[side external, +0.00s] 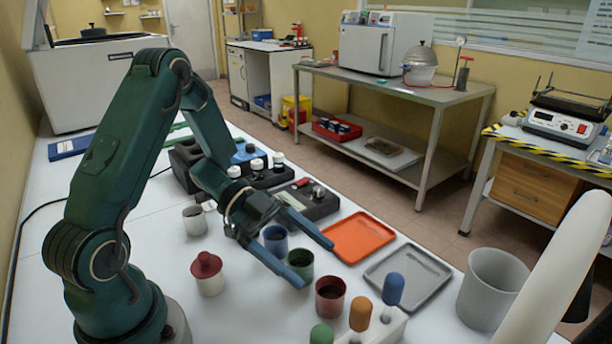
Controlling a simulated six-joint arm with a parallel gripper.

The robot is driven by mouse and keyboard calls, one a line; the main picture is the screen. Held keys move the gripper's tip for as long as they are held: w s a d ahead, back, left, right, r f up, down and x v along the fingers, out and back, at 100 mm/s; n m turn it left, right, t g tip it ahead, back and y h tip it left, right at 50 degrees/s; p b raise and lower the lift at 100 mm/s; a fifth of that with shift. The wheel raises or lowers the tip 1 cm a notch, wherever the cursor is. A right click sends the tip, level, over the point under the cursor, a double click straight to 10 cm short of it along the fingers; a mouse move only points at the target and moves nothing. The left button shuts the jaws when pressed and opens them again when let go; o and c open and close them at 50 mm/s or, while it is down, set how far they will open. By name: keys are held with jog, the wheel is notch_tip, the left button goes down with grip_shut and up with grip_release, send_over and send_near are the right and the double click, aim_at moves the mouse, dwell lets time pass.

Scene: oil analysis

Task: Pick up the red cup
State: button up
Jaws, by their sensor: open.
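The red cup (330,298) stands upright on the white table, dark red with an open top. It is the nearest in a row of cups. A green cup (301,266) and a blue cup (275,240) stand behind it, and a grey-white cup (195,220) is farther left. My gripper (315,264) is open, its two blue-grey fingers spread and pointing to the lower right. In the picture its fingers lie over the blue and green cups, up and left of the red cup. Its exact height is hard to tell. Nothing is between the fingers.
An orange tray (358,238) and a grey tray (408,280) lie to the right. A rack with coloured-topped tools (390,325) stands close in front of the red cup. A white jar with a red top (207,275) is left. A large grey beaker (491,291) stands right.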

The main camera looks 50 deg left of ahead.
aim_at(342, 296)
jog(key=shift+s+a+f+n, duration=0.2)
jog(key=shift+f+n, duration=0.15)
jog(key=shift+f, duration=0.25)
jog(key=shift+s+a+f+n, duration=0.2)
jog(key=shift+f+n, duration=0.15)
jog(key=shift+f, duration=0.2)
jog(key=shift+x, duration=2.45)
jog(key=shift+w, duration=0.15)
jog(key=shift+c, duration=0.3)
jog(key=c, duration=1.4)
jog(key=shift+a, duration=0.1)
jog(key=shift+r, duration=0.2)
